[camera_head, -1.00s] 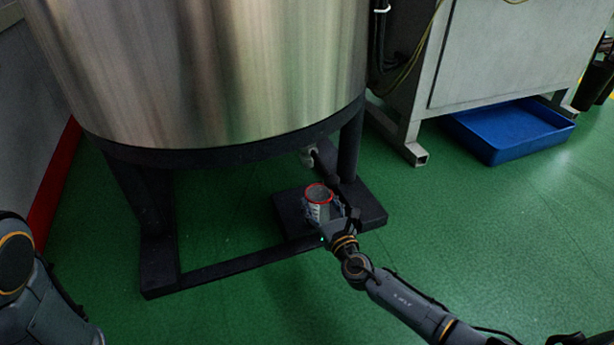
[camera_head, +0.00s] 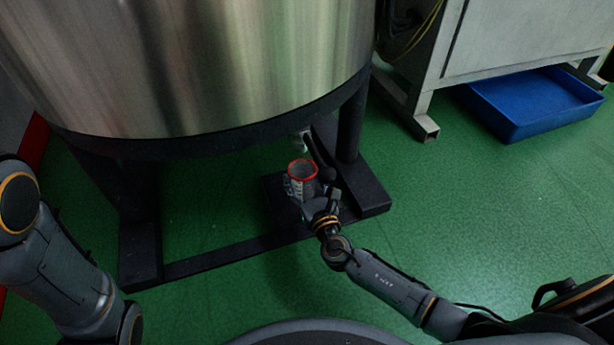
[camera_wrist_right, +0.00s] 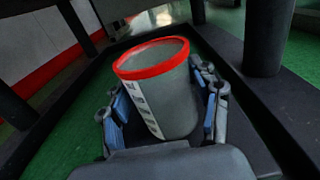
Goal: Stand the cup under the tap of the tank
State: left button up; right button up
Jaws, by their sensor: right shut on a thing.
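The cup (camera_head: 301,180) is grey with a red rim and a white label with dark markings. It is upright, just in front of and below the tap (camera_head: 304,143) under the tank (camera_head: 200,60). My right gripper (camera_head: 306,190) is shut on the cup. In the right wrist view the cup (camera_wrist_right: 160,88) stands between the blue-padded fingers of the gripper (camera_wrist_right: 163,112) and looks empty inside as far as it shows. I cannot tell whether its base touches the dark platform. My left arm is at the left edge; its gripper is out of view.
The tank stands on a dark frame with legs (camera_head: 350,125) and a low crossbar (camera_head: 225,256). A dark platform (camera_head: 372,195) lies under the tap. A blue tray (camera_head: 530,105) lies under the grey cabinet (camera_head: 500,40) at the right. The green floor is clear at front right.

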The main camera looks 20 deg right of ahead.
jog(key=shift+s+a, duration=0.1)
jog(key=o, duration=0.6)
jog(key=shift+c, duration=0.2)
jog(key=o, duration=0.4)
jog(key=shift+c, duration=0.2)
jog(key=shift+o, duration=0.4)
jog(key=shift+r, duration=0.15)
jog(key=shift+s, duration=0.35)
jog(key=s+p, duration=0.4)
jog(key=s, duration=0.7)
jog(key=shift+s+d, duration=0.15)
jog(key=shift+d, duration=0.05)
